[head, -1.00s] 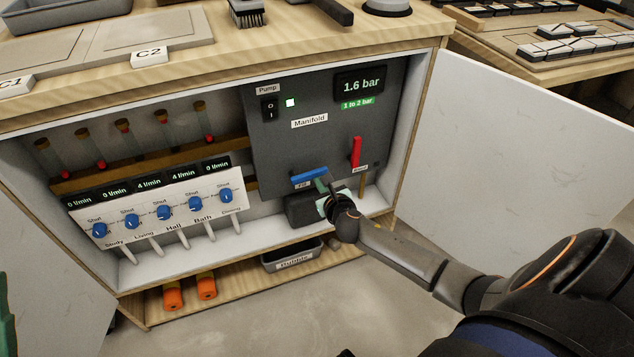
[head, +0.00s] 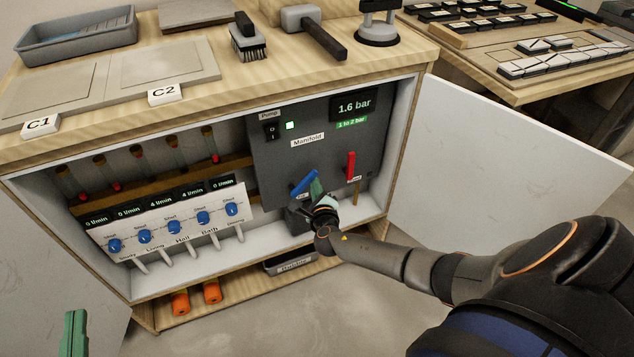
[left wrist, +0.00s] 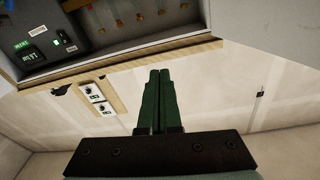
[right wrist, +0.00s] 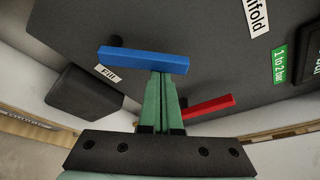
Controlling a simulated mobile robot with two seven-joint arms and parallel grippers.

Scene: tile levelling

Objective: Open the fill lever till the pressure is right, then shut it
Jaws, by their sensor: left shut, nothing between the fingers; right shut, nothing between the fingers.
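The blue fill lever (head: 304,184) is on the grey manifold panel in the cabinet, tilted up to the right. It also shows in the right wrist view (right wrist: 135,58), above its "Fill" label. My right gripper (head: 316,188) is shut and empty; its green fingertips (right wrist: 160,76) are at the lever's free end, and I cannot tell whether they touch it. The pressure display (head: 354,106) reads 1.6 bar, with a green "1 to 2 bar" label (head: 352,124) below. My left gripper (head: 74,318) is shut and empty at the lower left, away from the cabinet.
A red lever (head: 351,166) stands upright to the right of the blue one. A dark box (right wrist: 85,97) sits below the fill lever. Blue valve knobs (head: 174,226) line the left. The right cabinet door (head: 500,150) is open.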

